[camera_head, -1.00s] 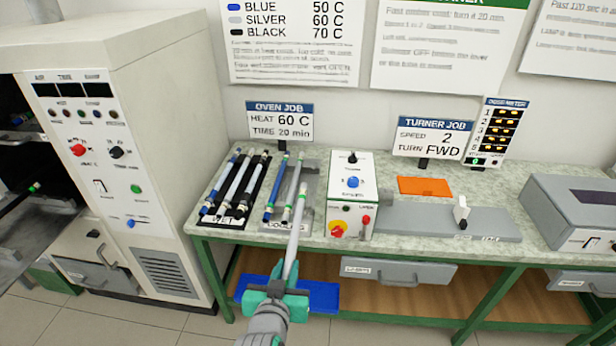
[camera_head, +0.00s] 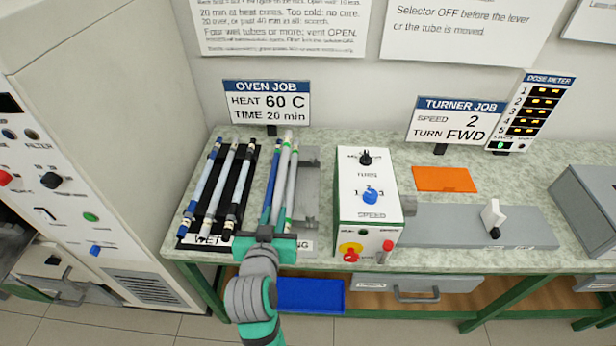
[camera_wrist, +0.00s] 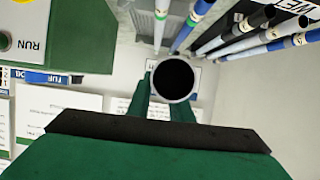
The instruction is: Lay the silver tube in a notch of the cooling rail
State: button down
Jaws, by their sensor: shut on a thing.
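My gripper (camera_head: 268,243) is shut on the silver tube (camera_head: 282,180) near its near end, at the front edge of the bench. The tube points away from me over the cooling rail (camera_head: 309,185), a grey block. Whether it touches the rail cannot be told. In the wrist view its open dark end (camera_wrist: 174,80) faces the camera between the jaws. A blue tube (camera_head: 271,185) lies in the rail left of it, and another silver tube (camera_head: 292,183) with a green band lies close on its right. The notches are mostly hidden.
The black wet rack (camera_head: 225,190) with several tubes stands left of the rail. A white turner control box (camera_head: 368,205) stands close on the right. An oven cabinet (camera_head: 100,120) is at the left. A blue tray (camera_head: 310,295) shows below the bench edge.

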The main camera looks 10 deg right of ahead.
jog(key=shift+w+d+f, duration=0.1)
jog(key=shift+w+d, duration=0.05)
jog(key=shift+w, duration=0.15)
jog(key=w+d+f, duration=0.2)
jog(key=d, duration=0.1)
jog(key=w+d+f, duration=0.5)
jog(key=d+f, duration=0.1)
jog(key=shift+w+d, duration=0.3)
jog(key=shift+d, duration=0.1)
jog(key=shift+w+d+f, duration=0.2)
jog(key=shift+d+f, duration=0.05)
jog(key=shift+f, duration=0.2)
jog(key=shift+w+d+f, duration=0.15)
jog(key=shift+f, duration=0.85)
jog(key=shift+w+d+f, duration=0.1)
jog(key=shift+d+f, duration=0.05)
jog(key=shift+f, duration=0.8)
jog(key=shift+f, duration=0.15)
jog(key=c, duration=1.6)
grip_release()
